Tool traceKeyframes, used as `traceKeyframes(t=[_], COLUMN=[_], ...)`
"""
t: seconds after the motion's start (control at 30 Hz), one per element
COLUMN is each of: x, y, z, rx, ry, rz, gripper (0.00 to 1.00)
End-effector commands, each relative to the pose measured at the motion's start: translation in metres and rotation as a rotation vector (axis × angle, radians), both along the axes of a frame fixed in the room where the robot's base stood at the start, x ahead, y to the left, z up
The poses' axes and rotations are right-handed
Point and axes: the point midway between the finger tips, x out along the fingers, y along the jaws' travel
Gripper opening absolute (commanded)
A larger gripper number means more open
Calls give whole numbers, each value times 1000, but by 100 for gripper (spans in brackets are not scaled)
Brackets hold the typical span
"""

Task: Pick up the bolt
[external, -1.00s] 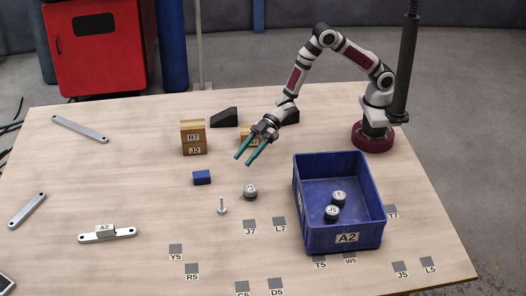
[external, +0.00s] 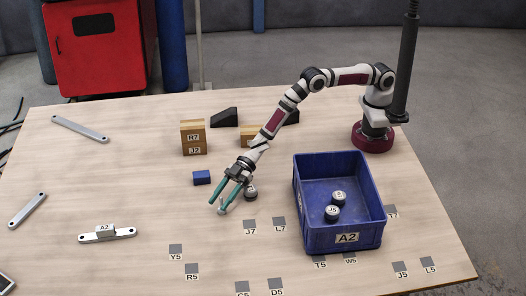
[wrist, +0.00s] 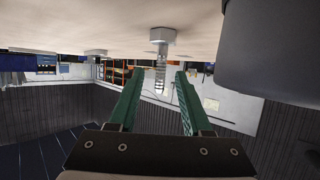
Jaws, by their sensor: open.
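The silver bolt (external: 222,209) stands upright on its head on the wooden table, its threaded shaft pointing up, partly hidden by my fingers in the external view. In the wrist view the picture is inverted, and the bolt (wrist: 160,60) shows between and beyond the green fingertips. My gripper (external: 217,206) is open and empty, its fingers angled down at the bolt. In the wrist view the gripper (wrist: 159,74) has one finger on each side of the shaft, with gaps. I cannot tell whether the shaft lies fully between the tips.
A dark round knob (external: 251,194) stands close right of the bolt and looms in the wrist view (wrist: 275,45). A blue block (external: 202,177) lies behind. The blue bin (external: 318,238), holding two knobs, is at right.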

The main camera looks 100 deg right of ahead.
Motion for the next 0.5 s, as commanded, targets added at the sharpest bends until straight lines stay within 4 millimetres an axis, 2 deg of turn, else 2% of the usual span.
traceKeyframes(t=[0.1,0.17,0.37,0.4,0.5], x=[0,0,0,0,0], y=[0,0,0,0,0], z=[0,0,0,0,0], rx=[0,0,0,0,0], ry=[0,0,0,0,0], rz=[0,0,0,0,0], gripper=[49,40,4,0,0])
